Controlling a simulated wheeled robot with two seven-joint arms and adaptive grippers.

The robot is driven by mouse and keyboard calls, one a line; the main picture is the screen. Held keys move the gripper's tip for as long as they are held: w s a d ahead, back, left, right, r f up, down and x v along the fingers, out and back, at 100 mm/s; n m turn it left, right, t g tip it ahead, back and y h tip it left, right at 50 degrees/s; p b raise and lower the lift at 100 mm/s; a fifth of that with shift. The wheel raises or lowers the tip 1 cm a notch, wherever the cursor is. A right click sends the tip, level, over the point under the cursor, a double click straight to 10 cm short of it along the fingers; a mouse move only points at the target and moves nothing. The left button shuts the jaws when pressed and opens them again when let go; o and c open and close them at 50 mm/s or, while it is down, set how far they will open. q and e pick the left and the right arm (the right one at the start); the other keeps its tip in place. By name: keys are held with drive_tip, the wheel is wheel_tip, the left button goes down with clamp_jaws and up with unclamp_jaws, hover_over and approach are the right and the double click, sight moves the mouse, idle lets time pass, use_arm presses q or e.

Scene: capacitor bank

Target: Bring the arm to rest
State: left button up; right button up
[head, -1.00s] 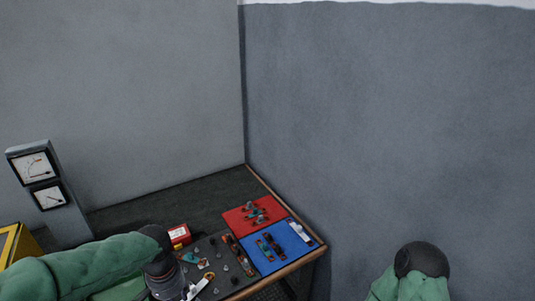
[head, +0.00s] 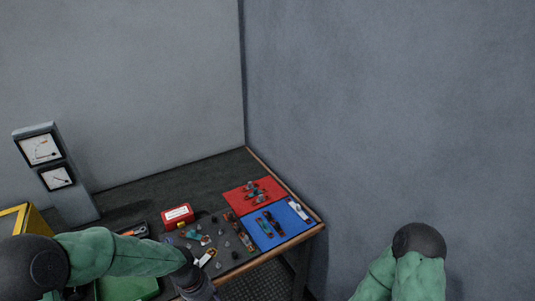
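My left arm comes in from the lower left in its green sleeve. Its dark wrist reaches the near edge of the grey work mat (head: 205,240). The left gripper's fingertips cannot be made out; they are below or behind the wrist at the picture's bottom. My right arm, also green-sleeved with a dark round joint, stands at the lower right in front of the wall. Its gripper is out of the picture.
The dark bench carries a red mat (head: 243,187) and a blue mat (head: 271,238) with small parts on them. A red box (head: 177,214) stands behind the grey mat. A two-dial meter post (head: 75,203) and a yellow frame (head: 14,216) are at left. The far bench top is clear.

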use_arm(q)
drive_tip(key=s+d+f+n, duration=0.2)
drive_tip(key=s+f, duration=0.3)
drive_tip(key=f, duration=0.3)
drive_tip(key=s+d+f+n+h+p, duration=0.1)
drive_tip(key=s+d+f, duration=0.4)
drive_tip(key=f, duration=0.4)
drive_tip(key=shift+s+f+n+t+h, duration=0.2)
drive_tip(key=shift+s+n+t+h, duration=0.15)
drive_tip(key=shift+s, duration=0.35)
